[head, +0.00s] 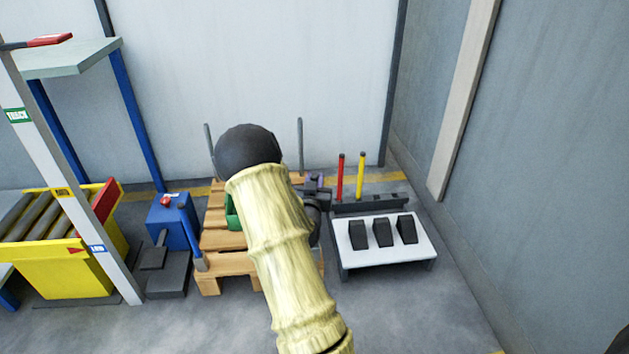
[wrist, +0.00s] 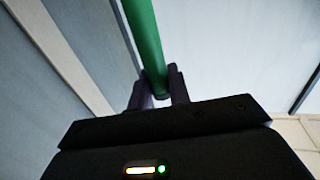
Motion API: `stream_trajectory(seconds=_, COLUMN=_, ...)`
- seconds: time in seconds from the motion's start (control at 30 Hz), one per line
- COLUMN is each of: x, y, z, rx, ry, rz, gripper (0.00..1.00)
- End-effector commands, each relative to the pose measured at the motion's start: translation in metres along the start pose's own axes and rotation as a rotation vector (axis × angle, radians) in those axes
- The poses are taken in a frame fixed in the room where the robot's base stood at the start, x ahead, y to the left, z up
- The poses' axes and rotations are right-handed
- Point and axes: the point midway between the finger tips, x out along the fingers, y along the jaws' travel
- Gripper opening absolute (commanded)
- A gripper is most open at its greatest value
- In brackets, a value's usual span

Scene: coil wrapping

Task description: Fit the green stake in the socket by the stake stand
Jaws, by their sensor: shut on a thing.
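My gripper (wrist: 160,88) is shut on the green stake (wrist: 146,40) in the wrist view. The stake runs up from between the dark fingers and leaves the top of the picture. In the head view my gripper (head: 316,188) shows only in part, behind my pale yellow arm and just left of the stake stand (head: 370,205). The stand is a dark bar with a red stake (head: 340,177) and a yellow stake (head: 361,176) upright in it. The held stake cannot be made out for certain there. The socket by the stand cannot be made out; my arm covers that part of the pallet.
A wooden pallet (head: 222,241) has a blue stake (head: 190,237) at its front left, grey posts behind and a green thing (head: 232,213) on it. A white-topped bench (head: 384,258) with black wedges stands right. A yellow roller conveyor (head: 80,262) stands left. Floor at front right is clear.

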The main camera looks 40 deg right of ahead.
Motion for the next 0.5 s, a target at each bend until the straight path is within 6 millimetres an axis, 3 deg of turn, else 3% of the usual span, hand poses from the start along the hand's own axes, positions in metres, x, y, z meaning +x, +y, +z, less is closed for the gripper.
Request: stream_trajectory(seconds=0.5, x=0.0005, y=0.0011, z=0.0106, rx=0.001, ry=0.002, rz=0.002, gripper=0.00)
